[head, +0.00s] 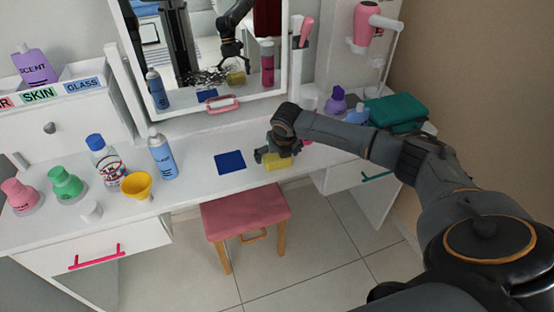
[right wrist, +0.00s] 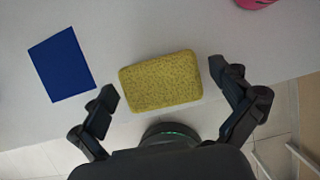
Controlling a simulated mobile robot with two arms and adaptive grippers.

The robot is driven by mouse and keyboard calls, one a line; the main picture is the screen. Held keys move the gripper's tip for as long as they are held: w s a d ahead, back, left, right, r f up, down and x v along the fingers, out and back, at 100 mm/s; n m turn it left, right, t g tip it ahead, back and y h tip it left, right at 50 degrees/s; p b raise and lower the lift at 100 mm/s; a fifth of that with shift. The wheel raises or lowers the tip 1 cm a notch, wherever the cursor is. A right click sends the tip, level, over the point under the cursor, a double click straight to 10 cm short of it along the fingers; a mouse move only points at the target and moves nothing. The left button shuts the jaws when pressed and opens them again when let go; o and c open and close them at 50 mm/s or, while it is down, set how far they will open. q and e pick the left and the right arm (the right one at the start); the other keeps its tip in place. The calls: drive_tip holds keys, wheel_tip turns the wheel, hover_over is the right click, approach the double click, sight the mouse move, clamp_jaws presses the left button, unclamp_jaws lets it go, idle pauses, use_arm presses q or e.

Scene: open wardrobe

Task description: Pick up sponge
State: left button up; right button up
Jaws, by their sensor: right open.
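The yellow sponge (head: 279,162) lies on the white vanity table near its front edge. In the right wrist view the sponge (right wrist: 161,81) sits between the two spread fingers, with a gap on each side. My right gripper (head: 275,155) is open and right over the sponge, hiding part of it in the head view. In the right wrist view my right gripper (right wrist: 165,82) shows both fingers apart and empty. My left gripper is not in view.
A dark blue square (head: 230,162) lies left of the sponge. A blue spray can (head: 162,155), a bottle (head: 106,162) and a yellow cup (head: 137,186) stand further left. A mirror (head: 205,60) stands behind. A pink stool (head: 246,212) is below the table's front edge.

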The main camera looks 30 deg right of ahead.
sight(277, 155)
drive_tip(key=shift+c, duration=0.4)
drive_tip(key=c, duration=0.7)
drive_tip(key=shift+r, duration=0.15)
drive_tip(key=shift+r, duration=0.25)
wheel_tip(277, 155, up, 2)
drive_tip(key=shift+r, duration=0.15)
drive_tip(key=s+a+r, duration=0.9)
drive_tip(key=s+r, duration=0.1)
drive_tip(key=shift+a, duration=0.4)
